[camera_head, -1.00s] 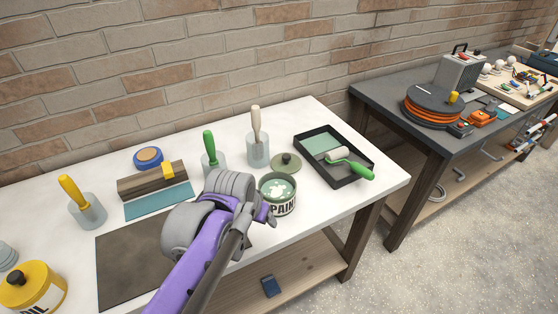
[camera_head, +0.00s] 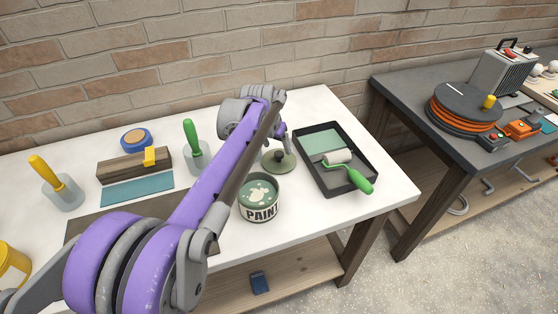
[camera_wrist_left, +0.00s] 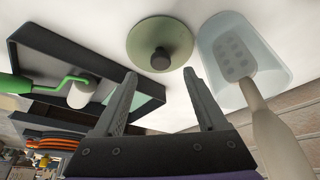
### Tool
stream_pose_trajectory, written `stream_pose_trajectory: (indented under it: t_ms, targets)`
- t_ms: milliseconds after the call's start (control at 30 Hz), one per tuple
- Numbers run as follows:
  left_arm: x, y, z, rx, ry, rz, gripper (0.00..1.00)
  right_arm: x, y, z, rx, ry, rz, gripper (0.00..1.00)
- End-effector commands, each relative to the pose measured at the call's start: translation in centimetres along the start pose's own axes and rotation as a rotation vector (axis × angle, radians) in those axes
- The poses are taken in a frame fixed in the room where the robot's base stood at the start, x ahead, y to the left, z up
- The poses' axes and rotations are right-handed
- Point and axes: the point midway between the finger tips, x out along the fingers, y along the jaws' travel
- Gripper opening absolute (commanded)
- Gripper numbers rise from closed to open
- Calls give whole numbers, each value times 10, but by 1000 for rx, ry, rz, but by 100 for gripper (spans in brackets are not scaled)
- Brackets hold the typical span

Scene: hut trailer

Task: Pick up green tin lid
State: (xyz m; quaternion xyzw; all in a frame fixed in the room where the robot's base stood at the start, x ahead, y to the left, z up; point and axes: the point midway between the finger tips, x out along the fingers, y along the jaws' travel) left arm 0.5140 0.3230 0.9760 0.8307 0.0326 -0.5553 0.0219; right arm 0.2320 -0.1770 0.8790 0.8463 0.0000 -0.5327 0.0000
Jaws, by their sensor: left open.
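The green tin lid (camera_head: 278,162) is a round, dull green disc with a dark knob, lying on the white table behind the paint tin. In the left wrist view the lid (camera_wrist_left: 160,44) lies just beyond my fingertips, its knob roughly between their lines. My left gripper (camera_wrist_left: 160,78) is open and empty. In the head view my left gripper (camera_head: 285,132) hangs over the table close to the lid, partly hidden by its own arm. The green paint tin (camera_head: 259,200) stands in front of the lid. My right gripper is not in view.
A black paint tray (camera_head: 322,134) with a green-handled roller (camera_head: 355,178) stands right of the lid. In the wrist view a clear cup with a pale-handled tool (camera_wrist_left: 245,70) stands close beside the lid. A green-handled brush (camera_head: 192,135) stands in another cup to the left.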

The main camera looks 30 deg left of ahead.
Motion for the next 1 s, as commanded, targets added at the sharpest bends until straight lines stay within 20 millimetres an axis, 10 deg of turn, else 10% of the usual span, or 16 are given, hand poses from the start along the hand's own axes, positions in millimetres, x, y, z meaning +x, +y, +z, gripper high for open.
stream_pose_trajectory:
  t_ms: [567, 1000]
  targets:
    - [44, -2, 2, 0, 0, 0, 74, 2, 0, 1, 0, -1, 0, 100]
    - [44, -2, 2, 0, 0, 0, 0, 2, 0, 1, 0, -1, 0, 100]
